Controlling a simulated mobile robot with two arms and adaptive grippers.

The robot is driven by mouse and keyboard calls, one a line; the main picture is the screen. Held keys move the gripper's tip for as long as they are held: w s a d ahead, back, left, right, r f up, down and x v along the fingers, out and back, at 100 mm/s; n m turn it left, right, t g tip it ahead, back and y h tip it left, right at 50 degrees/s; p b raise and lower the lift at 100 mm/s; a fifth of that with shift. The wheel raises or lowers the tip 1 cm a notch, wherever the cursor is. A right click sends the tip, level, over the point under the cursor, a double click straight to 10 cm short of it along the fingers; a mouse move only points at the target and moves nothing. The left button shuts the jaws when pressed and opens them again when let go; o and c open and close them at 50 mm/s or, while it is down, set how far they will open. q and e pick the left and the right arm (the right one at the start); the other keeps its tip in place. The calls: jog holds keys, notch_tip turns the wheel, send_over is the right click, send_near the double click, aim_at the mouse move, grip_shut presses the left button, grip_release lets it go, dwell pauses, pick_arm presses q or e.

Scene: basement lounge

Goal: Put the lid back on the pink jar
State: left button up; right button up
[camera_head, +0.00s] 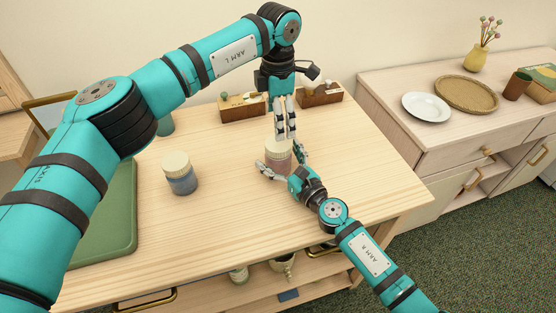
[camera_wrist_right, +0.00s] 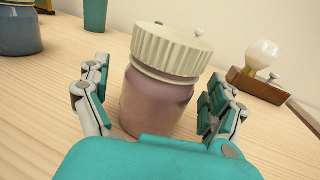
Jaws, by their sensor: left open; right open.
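The pink jar (camera_head: 279,163) stands on the wooden table under my left gripper. In the right wrist view the jar (camera_wrist_right: 155,103) shows with its ribbed cream lid (camera_wrist_right: 170,50) on top of its mouth; I cannot tell if the lid is fully seated. My left gripper (camera_head: 286,137) is open, pointing down, its fingertips at or just above the lid and partly hiding it in the head view. My right gripper (camera_head: 284,160) is open low at the jar, one finger on each side, with a gap beside the jar in the wrist view.
A blue jar with a cream lid (camera_head: 180,177) stands to the left. A green tray (camera_head: 108,225) lies at the left edge. Two wooden holders (camera_head: 242,112) (camera_head: 320,100) and a teal cup (camera_head: 165,124) stand at the back. The table front is clear.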

jog(key=shift+w+a, duration=0.15)
jog(key=shift+w, duration=0.1)
grip_shut()
pick_arm(q)
jog(key=n, duration=1.3)
jog(key=shift+n, duration=0.3)
jog(key=n, duration=1.3)
